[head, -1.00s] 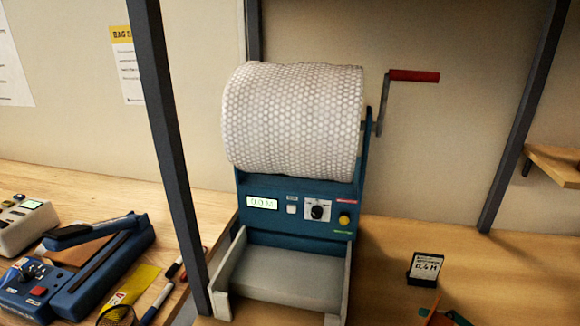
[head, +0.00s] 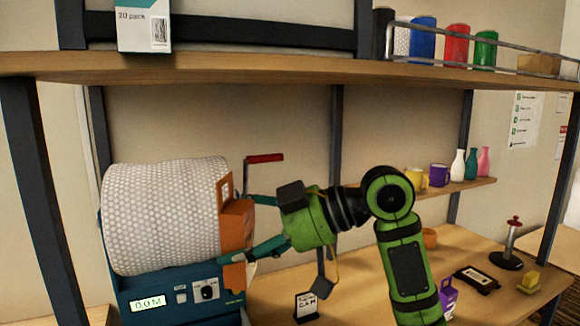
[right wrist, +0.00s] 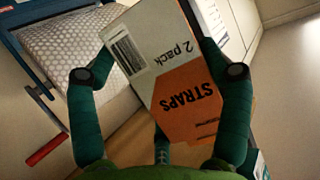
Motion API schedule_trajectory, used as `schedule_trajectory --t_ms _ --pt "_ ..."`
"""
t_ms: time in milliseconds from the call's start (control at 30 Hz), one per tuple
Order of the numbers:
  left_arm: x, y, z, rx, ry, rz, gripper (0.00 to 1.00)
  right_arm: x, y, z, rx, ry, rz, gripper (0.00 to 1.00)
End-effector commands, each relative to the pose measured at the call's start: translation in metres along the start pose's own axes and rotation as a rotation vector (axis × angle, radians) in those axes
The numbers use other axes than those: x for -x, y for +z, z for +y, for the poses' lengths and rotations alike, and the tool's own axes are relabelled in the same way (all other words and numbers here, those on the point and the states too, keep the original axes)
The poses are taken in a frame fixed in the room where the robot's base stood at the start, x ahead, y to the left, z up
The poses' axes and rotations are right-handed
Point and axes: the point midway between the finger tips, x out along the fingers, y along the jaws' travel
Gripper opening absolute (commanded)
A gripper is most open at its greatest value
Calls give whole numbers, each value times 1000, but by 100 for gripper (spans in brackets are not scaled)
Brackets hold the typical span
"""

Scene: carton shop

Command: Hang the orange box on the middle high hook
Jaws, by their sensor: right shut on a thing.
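The orange box (head: 236,232) is held upright in front of the bubble-wrap roll. My right gripper (head: 243,229) is shut on it, one finger above the other in the head view. In the right wrist view the box (right wrist: 178,75) sits between the two green fingers, with a white part, an orange part, a barcode and the words "STRAPS" and "2 pack". I cannot make out the middle high hook. My left gripper is not in view.
The bubble-wrap roll (head: 160,215) stands behind the box, with a red-handled crank (head: 265,158). The high shelf (head: 290,70) crosses above. A "20 pack" box (head: 144,28) is at its upper left. Mugs and vases (head: 439,175) stand on a lower shelf.

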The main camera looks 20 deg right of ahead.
Motion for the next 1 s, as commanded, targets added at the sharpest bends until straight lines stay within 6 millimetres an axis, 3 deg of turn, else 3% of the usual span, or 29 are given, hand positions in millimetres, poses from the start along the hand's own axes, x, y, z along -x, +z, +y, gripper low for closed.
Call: schedule_trajectory --t_ms 33,200,400,500,733,1000 --pt "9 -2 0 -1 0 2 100 14 -35 0 6 22 5 43" --pt "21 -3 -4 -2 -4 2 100 54 -117 -6 -32 115 8 43" --pt "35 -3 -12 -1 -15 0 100 112 -198 -21 -96 261 11 43" --pt "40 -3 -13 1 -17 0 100 140 -228 -31 -128 330 11 43" --pt "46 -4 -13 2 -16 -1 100 187 -268 -48 -180 439 8 43" --pt "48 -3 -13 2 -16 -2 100 198 -277 -51 -194 467 4 43"
